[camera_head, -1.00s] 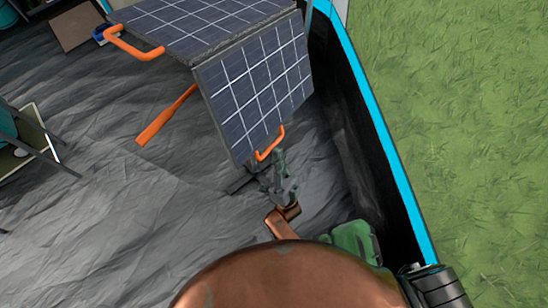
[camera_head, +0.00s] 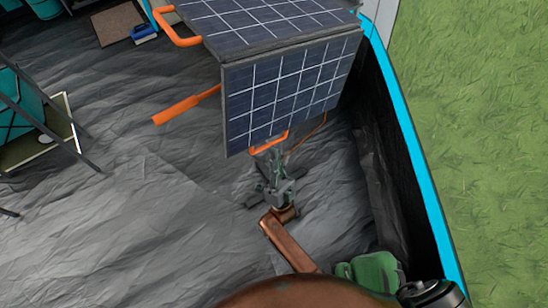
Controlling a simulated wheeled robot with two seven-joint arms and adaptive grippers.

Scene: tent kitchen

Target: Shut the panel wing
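The solar panel has a flat upper part (camera_head: 262,18) and a wing (camera_head: 290,92) hanging down from its front edge. The wing has an orange handle (camera_head: 268,144) at its lower edge. My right gripper (camera_head: 271,158) is just below this handle, its fingertips at or touching the handle's lower bar. The fingers are small and blend with the grey floor, so I cannot tell whether they are closed around the bar. My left gripper is not in view.
Another orange handle (camera_head: 178,30) is on the upper panel, and an orange bar (camera_head: 186,104) sticks out left below it. A green object (camera_head: 371,270) is at the lower right by the tent wall (camera_head: 400,180). A dark-framed rack (camera_head: 35,130) stands left. Floor between is clear.

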